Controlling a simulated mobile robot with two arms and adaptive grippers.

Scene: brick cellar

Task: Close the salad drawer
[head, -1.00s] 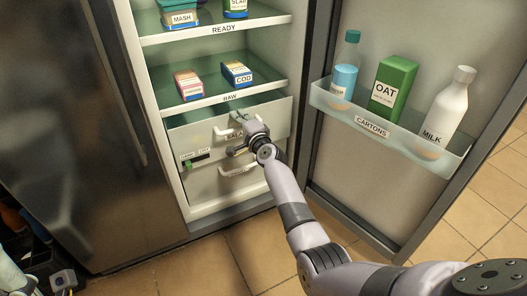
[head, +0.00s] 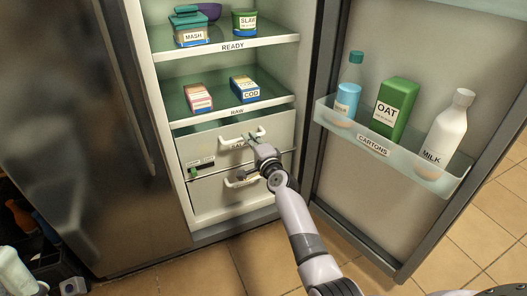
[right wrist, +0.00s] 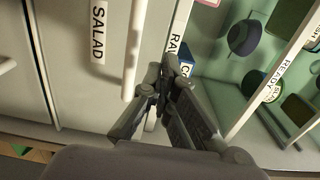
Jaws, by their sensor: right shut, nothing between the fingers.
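The salad drawer (head: 275,130) is the upper of two white drawers under the RAW shelf in the fridge. Its front looks nearly level with the lower drawer's, with a thin greenish strip above it; whether it is fully in I cannot tell. Its white bar handle (head: 227,143) also shows in the right wrist view (right wrist: 132,45), beside the SALAD label (right wrist: 98,45). My right gripper (head: 259,141) is in front of the drawer, near the handle's right end. Its fingers (right wrist: 166,85) are shut and empty. Contact is unclear. My left gripper is out of view.
The lower drawer (head: 217,196) has a similar handle. Shelves above hold labelled boxes and tubs. The open fridge door (head: 350,190) stands at the right, its rack holding a bottle, an OAT carton (head: 395,108) and MILK (head: 447,130). Tiled floor (head: 205,268) is clear in front.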

